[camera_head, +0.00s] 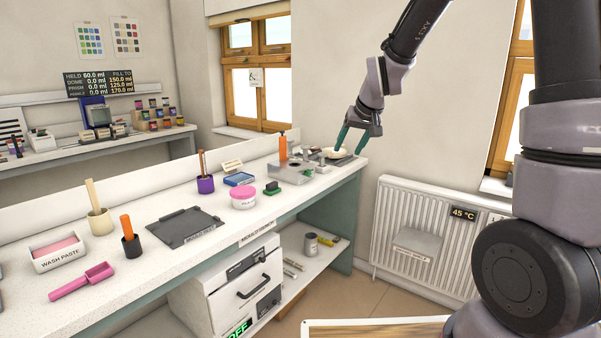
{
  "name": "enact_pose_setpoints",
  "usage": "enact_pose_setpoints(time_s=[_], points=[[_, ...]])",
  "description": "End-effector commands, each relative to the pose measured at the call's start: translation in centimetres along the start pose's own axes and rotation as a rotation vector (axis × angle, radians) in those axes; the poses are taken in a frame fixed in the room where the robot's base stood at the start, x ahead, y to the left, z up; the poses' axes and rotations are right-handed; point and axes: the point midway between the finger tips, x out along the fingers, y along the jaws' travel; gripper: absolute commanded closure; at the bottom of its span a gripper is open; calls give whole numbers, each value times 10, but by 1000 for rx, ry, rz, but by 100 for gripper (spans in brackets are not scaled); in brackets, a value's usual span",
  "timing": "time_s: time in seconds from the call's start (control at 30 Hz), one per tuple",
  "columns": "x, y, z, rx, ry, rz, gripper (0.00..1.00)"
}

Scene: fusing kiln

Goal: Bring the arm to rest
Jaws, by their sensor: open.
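My gripper (355,150) hangs over the far right end of the white workbench (150,258), on the end of my arm, which reaches in from the upper right. Its two green fingers are apart and point down. A small pale dish-like thing (335,153) lies by the left finger on the bench. I cannot tell whether the finger touches it. Nothing shows clearly held between the fingers.
A white radiator (420,235) is below the gripper to the right. The air above the radiator is clear.

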Motion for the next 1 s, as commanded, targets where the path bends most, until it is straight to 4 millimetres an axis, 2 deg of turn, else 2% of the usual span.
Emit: enact_pose_setpoints(time_s=[0.03, 0.2, 0.4, 0.5, 0.6, 0.73, 0.83, 1.0], points=[[-30, 7, 0, 26, 16, 2, 38], [-113, 28, 22, 118, 31, 8, 38], [-195, 47, 68, 229, 51, 16, 38], [-226, 54, 96, 282, 60, 19, 38], [-248, 58, 120, 323, 67, 21, 38], [-264, 60, 142, 360, 72, 22, 38], [-268, 61, 150, 375, 73, 23, 38], [-269, 61, 153, 379, 71, 23, 38]])
